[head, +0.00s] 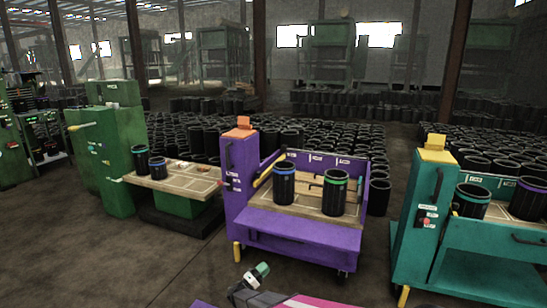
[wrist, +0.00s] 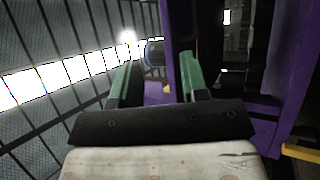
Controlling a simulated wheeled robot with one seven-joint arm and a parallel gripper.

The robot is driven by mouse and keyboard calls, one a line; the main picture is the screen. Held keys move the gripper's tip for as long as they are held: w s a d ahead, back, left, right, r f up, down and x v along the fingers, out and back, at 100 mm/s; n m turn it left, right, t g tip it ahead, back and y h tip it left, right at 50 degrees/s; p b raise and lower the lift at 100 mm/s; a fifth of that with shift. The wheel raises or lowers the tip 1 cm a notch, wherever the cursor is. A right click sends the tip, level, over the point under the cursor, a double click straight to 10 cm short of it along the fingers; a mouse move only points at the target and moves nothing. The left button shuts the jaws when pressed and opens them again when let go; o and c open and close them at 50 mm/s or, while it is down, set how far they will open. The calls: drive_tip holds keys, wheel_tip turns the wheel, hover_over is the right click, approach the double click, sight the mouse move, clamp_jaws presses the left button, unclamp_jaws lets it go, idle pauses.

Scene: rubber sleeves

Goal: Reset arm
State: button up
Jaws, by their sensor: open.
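My gripper (wrist: 160,78) shows in the wrist view with its two green fingers spread apart and nothing between them. In the head view my gripper (head: 258,273) is small at the bottom centre, in front of the purple cart (head: 300,234), and its fingers are hard to make out there. The purple cart holds two black sleeves, one with a blue band (head: 284,182) and one with a green band (head: 335,192), both upright on its wooden top. In the wrist view a purple frame (wrist: 183,40) stands beyond the fingers, with a dark rounded thing (wrist: 154,53) partly hidden beside it.
A green machine (head: 112,150) with a wooden table (head: 178,184) and two sleeves stands at left. A teal cart (head: 415,220) with two sleeves stands at right. Many black sleeves crowd the floor behind. Open floor (head: 130,265) lies at the front left.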

drive_tip(key=s+d+r+m+g+y, duration=0.2)
drive_tip(key=s+d+r+g+y, duration=0.15)
drive_tip(key=d+g, duration=0.55)
drive_tip(key=s+d+r+m+g+y, duration=0.15)
drive_tip(key=s+d+r+g, duration=0.3)
drive_tip(key=d, duration=0.75)
drive_tip(key=s+d+r+m+y, duration=0.1)
drive_tip(key=s+d+r+y, duration=0.1)
drive_tip(key=s+r+y, duration=0.9)
drive_tip(key=shift+d+y, duration=0.3)
drive_tip(key=shift+y, duration=0.9)
